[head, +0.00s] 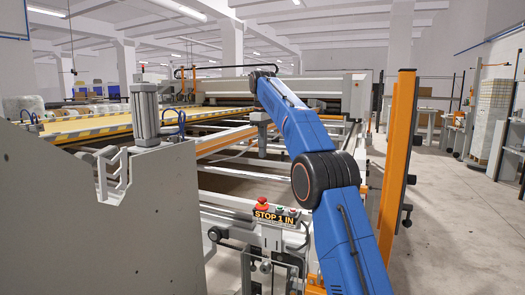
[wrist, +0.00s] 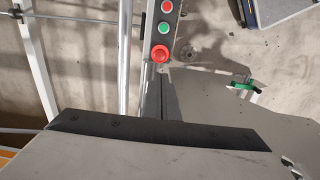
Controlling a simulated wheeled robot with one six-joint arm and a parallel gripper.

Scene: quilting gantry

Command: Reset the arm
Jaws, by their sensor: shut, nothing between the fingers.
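My blue arm reaches up from the lower right of the head view and bends over toward the machine. My gripper (head: 262,150) hangs from its far end, pointing down above the machine's frame rails. It is shut and empty, and it stands apart from the rails.
A red stop button (head: 262,203) sits by a "STOP 1 IN" sign (head: 276,215). The wrist view shows a red button (wrist: 161,54) and a green one (wrist: 164,28). A grey panel (head: 100,225) stands left, an orange post (head: 398,160) right. Floor (head: 440,230) is clear beyond.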

